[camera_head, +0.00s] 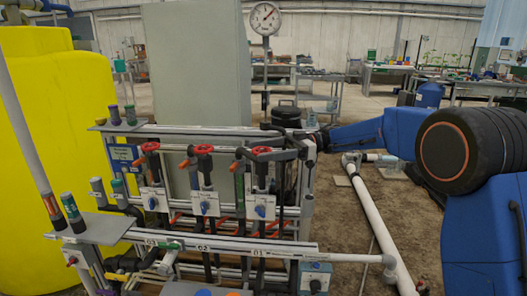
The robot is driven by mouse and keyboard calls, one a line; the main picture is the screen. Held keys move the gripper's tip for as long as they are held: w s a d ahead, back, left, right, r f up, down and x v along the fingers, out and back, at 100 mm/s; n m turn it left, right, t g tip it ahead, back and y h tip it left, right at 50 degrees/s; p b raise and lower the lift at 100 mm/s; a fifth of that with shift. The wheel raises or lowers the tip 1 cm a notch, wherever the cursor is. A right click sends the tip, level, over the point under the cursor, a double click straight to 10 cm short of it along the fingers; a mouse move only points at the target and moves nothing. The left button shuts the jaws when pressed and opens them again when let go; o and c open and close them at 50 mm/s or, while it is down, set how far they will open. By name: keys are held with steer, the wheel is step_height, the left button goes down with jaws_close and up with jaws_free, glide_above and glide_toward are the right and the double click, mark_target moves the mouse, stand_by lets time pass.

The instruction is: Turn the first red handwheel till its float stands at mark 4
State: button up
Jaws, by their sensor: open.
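Three red handwheels stand in a row on the skid: a left one (150,147), a middle one (204,149) and a right one (262,150). The front rail labels appear to read 03, 02 and 01 from left to right, which puts the first handwheel at the right. My gripper (268,153) reaches in from the right and is open at the right handwheel, partly covering it. I cannot tell whether its fingers touch the rim. The float and its marks are too small or hidden to read.
White panels with blue knobs (206,203) sit below the wheels. A grey cabinet (197,70) and a round gauge (265,18) stand behind. A yellow tank (60,120) is at the left. White pipes (375,215) run along the floor at the right.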

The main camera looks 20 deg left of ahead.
mark_target(263, 149)
steer(key=shift+r, duration=0.1)
step_height(263, 149, up, 10)
steer(key=shift+f, duration=0.1)
stand_by(0.3)
steer(key=w+d+f+m+t+y, duration=0.25)
steer(key=d+f+m+t, duration=0.35)
steer(key=d+f, duration=0.5)
steer(key=s+a+t, duration=0.1)
steer(key=s+a, duration=0.2)
steer(key=a, duration=1.2)
steer(key=shift+s+a+r+n+y, duration=0.2)
steer(key=shift+s+r+n+y, duration=0.15)
steer(key=shift+r+n+y, duration=0.1)
steer(key=c, duration=1)
steer(key=shift+c, duration=0.2)
